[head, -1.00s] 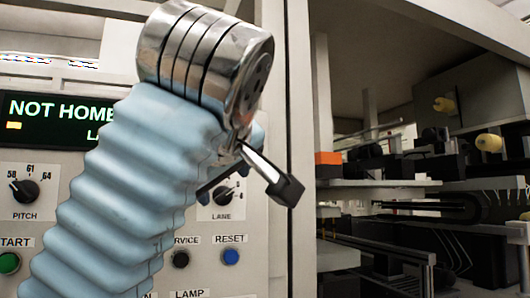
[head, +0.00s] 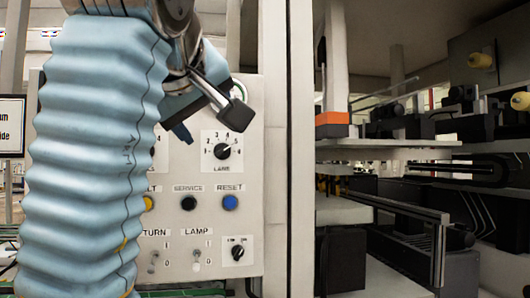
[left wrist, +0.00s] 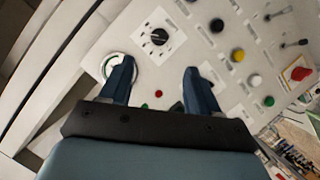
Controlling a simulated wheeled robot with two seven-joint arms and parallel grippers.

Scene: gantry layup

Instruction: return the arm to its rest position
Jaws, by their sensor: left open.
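My left arm in its pale blue ribbed sleeve rises across the left of the head view and bends over at the top. My left gripper (head: 182,132) hangs below the metal wrist, pointing down in front of the control panel (head: 254,130). It is partly hidden by the wrist. In the left wrist view the two dark blue fingers (left wrist: 158,82) stand wide apart with nothing between them. Beyond them the panel appears tilted, with a black knob (left wrist: 159,37). My right gripper is not in view.
The panel carries a LANE knob (head: 222,151), a blue RESET button (head: 230,202), a black SERVICE button (head: 188,203) and toggle switches. A pale upright post (head: 301,150) stands right of it. Machinery with shelves and rails (head: 400,215) fills the right side.

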